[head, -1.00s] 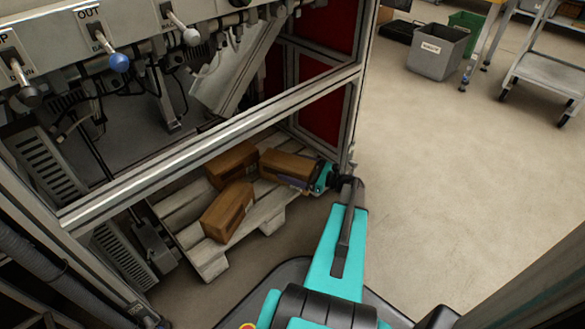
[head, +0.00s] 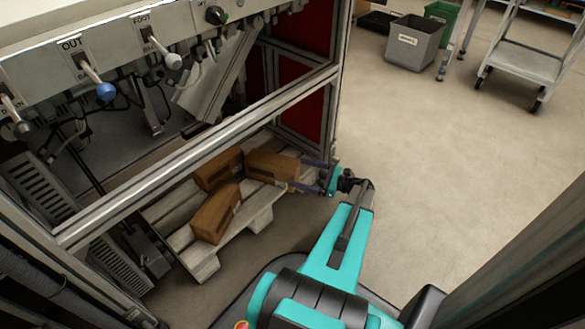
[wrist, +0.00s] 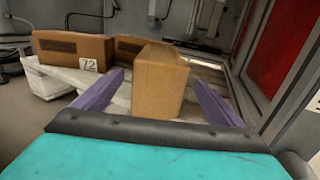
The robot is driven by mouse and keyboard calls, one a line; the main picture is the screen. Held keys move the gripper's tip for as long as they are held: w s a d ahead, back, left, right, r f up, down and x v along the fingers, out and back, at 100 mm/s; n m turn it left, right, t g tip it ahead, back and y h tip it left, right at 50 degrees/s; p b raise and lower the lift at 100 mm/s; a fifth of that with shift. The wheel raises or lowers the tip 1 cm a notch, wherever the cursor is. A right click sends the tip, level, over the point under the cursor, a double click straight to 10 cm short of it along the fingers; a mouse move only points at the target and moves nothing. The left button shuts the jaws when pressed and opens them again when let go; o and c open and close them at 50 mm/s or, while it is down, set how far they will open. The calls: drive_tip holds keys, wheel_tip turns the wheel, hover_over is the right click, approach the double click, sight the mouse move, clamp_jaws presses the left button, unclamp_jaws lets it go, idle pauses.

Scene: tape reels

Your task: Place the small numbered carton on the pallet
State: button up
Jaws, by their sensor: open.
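Three brown cartons rest on a pale wooden pallet (head: 262,219). The right carton (head: 268,167) lies flat on its boards. My gripper (head: 299,175) is open at this carton's right end, one purple finger toward each side. In the wrist view the carton (wrist: 158,85) stands straight ahead between the open fingers (wrist: 158,78), with gaps on both sides. No number shows on its visible faces. A front carton (head: 214,214) and a back carton (head: 218,169) lie to its left. In the wrist view the left carton (wrist: 70,48) bears a white label (wrist: 88,65) reading 72.
A metal frame bar (head: 200,150) crosses above the pallet, with a post at its right and a red panel (head: 302,118) behind. A grey bin (head: 411,44) and a trolley (head: 525,58) stand farther back. Open floor lies to the right.

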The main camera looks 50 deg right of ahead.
drive_tip(key=shift+p+v, duration=0.45)
drive_tip(key=shift+v, duration=1.25)
